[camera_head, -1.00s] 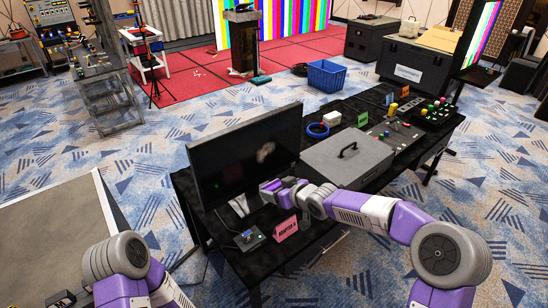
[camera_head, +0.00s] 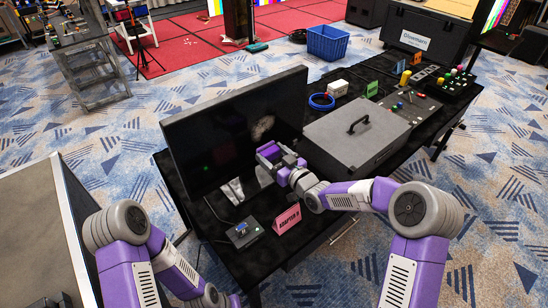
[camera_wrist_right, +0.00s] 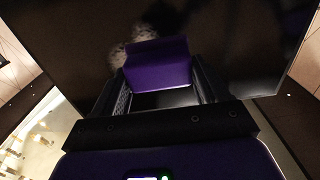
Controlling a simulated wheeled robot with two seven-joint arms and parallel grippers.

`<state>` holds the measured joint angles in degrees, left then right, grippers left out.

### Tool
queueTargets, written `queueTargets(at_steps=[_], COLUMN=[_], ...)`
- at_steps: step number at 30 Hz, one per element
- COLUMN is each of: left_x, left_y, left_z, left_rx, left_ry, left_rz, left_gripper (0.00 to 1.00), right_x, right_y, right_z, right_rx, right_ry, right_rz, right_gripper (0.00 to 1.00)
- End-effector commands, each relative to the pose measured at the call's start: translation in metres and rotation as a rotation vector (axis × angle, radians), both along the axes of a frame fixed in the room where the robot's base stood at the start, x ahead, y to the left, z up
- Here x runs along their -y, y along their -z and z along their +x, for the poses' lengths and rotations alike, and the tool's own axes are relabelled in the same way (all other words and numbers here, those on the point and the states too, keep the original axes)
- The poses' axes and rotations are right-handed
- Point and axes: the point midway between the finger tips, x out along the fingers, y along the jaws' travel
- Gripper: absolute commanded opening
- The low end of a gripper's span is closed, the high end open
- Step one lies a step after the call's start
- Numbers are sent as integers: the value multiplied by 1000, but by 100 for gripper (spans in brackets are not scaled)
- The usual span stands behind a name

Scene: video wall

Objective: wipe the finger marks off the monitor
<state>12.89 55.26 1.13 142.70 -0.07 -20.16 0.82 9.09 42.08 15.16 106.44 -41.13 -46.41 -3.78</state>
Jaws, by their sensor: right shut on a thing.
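The dark monitor (camera_head: 215,140) stands on the black table, its screen facing me. A pale blotch of finger marks (camera_head: 262,127) shows on the right part of its screen. The blotch also shows in the right wrist view (camera_wrist_right: 118,52), partly hidden behind a purple block. My right gripper (camera_head: 270,155) is shut on this purple block (camera_wrist_right: 158,66), close in front of the screen just below the marks. I cannot tell whether the block touches the screen. My left arm comes in at the lower left, and its gripper is outside the picture.
A grey case (camera_head: 355,135) with a handle lies right of the monitor. A pink sign (camera_head: 287,220) and a small device (camera_head: 243,232) stand in front. A blue cable coil (camera_head: 321,101) and a control panel (camera_head: 410,105) are farther back.

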Motion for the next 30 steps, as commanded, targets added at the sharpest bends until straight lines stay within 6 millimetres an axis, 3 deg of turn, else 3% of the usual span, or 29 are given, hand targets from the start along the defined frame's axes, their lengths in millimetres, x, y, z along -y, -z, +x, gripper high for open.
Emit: queueTargets(at_steps=[15, 30], left_x=[0, 0], left_y=[-12, -12], left_z=[0, 0], left_rx=[0, 0], left_ry=[0, 0], left_rz=[0, 0], left_gripper=[0, 0], right_x=[-28, -31], right_y=[-1, -1], right_z=[38, 42], right_rx=[-1, -1], right_ry=[0, -1], right_rz=[0, 0], right_gripper=[50, 50])
